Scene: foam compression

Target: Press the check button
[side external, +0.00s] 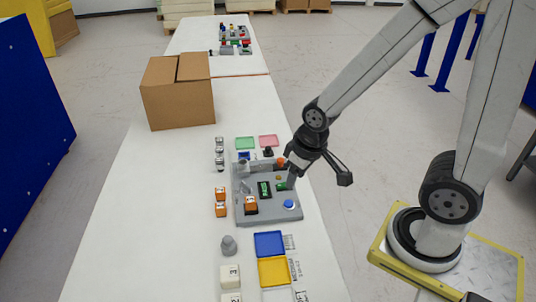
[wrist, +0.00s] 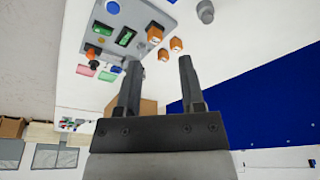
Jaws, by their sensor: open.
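A grey panel (side external: 247,212) lies on the white table, and part of it shows in the wrist view (wrist: 138,10). It carries a round blue button (side external: 289,204), also in the wrist view (wrist: 113,8), and a small green display (side external: 264,188), also there (wrist: 125,37). I cannot read which control is labelled check. My gripper (wrist: 160,62) is open and empty, its two black fingers spread. In the side view it is over the panel's far right part, beyond the blue button. The arm's end hides some of the panel there.
Orange cubes (side external: 221,201) stand beside the panel and one sits on it. A grey cone (side external: 229,245), a blue tray (side external: 269,243) and a yellow tray (side external: 274,270) lie nearer. Green (side external: 245,143) and pink (side external: 269,141) trays and a cardboard box (side external: 178,95) are farther. The table's left is clear.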

